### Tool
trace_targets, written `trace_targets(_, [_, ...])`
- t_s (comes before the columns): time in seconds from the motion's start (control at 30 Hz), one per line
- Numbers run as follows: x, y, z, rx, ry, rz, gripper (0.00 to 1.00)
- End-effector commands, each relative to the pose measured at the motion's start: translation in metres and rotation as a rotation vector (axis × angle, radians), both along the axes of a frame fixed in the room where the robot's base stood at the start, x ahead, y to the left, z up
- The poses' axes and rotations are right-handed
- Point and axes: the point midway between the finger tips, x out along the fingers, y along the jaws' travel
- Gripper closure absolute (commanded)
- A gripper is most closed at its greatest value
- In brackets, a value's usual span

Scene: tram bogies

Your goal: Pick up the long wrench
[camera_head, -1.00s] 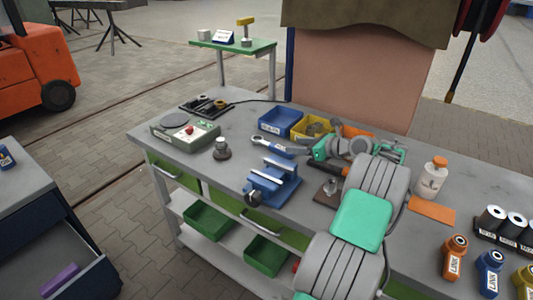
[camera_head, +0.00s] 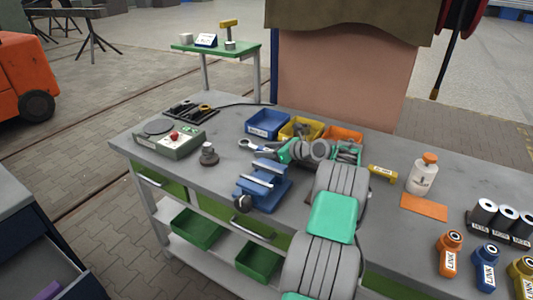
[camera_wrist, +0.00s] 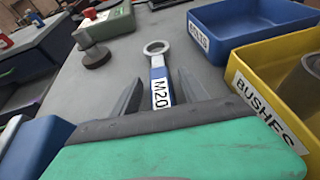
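The long wrench has a silver ring end and a blue handle with a white M20 label. In the wrist view the wrench (camera_wrist: 159,72) points away from me, with its handle between my two dark fingers. My gripper (camera_wrist: 158,80) is open, one finger on each side of the handle with gaps showing. In the head view the wrench (camera_head: 246,144) lies on the grey workbench (camera_head: 220,180), its ring end to the left. My green gripper (camera_head: 276,150) covers the rest of its handle there.
A blue bin (camera_head: 267,123) and a yellow bushes bin (camera_wrist: 285,85) stand close to the right of my fingers in the wrist view. A blue vise (camera_head: 263,185) stands in front of the wrench. A knobbed dark part (camera_head: 209,155) and a green box (camera_head: 175,141) lie further left.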

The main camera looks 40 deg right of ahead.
Motion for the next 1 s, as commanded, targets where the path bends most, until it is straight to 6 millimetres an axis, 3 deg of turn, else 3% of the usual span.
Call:
trace_targets(0.6, [-0.0008,-0.0006,-0.0002,0.001,0.000,-0.001,1.00])
trace_targets(1.0, [-0.0008,-0.0009,0.0007,-0.001,0.000,-0.001,1.00])
